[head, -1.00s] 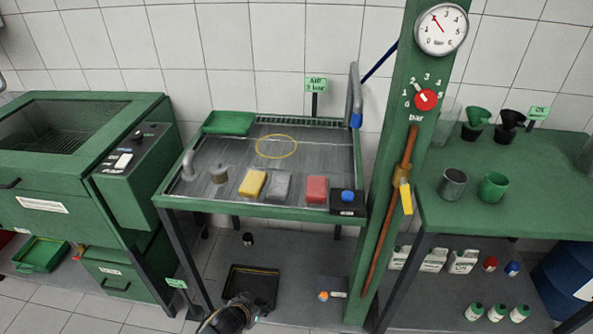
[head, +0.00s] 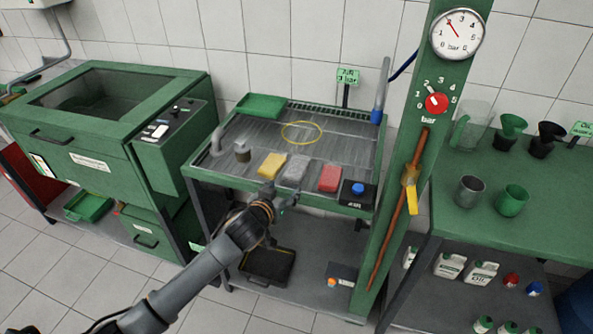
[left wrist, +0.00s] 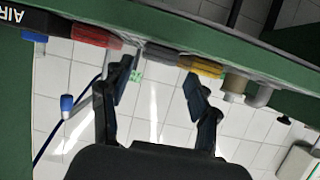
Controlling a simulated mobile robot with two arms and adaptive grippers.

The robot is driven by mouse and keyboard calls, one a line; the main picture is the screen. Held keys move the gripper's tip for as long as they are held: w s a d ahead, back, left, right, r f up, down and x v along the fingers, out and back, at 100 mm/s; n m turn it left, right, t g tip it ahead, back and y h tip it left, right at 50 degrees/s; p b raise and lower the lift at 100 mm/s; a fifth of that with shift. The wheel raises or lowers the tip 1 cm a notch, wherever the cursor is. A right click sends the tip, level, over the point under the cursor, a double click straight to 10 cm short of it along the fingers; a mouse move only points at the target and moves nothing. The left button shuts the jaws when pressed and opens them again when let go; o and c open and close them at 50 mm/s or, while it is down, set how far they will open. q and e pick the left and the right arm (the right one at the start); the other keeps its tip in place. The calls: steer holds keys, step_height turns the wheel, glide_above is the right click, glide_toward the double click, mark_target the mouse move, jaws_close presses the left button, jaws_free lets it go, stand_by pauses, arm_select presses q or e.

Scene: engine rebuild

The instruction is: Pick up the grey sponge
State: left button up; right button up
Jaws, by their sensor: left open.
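The grey sponge (head: 294,172) lies on the metal top of the wash table (head: 330,152), between a yellow sponge (head: 272,165) and a red sponge (head: 330,178). My left gripper (head: 280,196) is at the front edge of the table, just in front of the grey sponge and apart from it. In the left wrist view, which is upside down, the open, empty fingers (left wrist: 157,82) point toward the table edge. The grey sponge's end (left wrist: 163,53) shows between them. My right gripper is in neither view.
A black box with a blue knob (head: 358,192) stands right of the red sponge. A grey metal piece (head: 242,152) stands left of the yellow one. The raised green front rim (head: 225,182) and the green post (head: 410,160) bound the space. A yellow ring (head: 302,132) lies behind.

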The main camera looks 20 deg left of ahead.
mark_target(291, 180)
arm_select(q)
steer(key=shift+p+x, duration=0.4)
steer(key=shift+x, duration=2.65)
steer(key=shift+a, duration=0.1)
steer(key=shift+r, duration=0.1)
steer(key=c, duration=0.7)
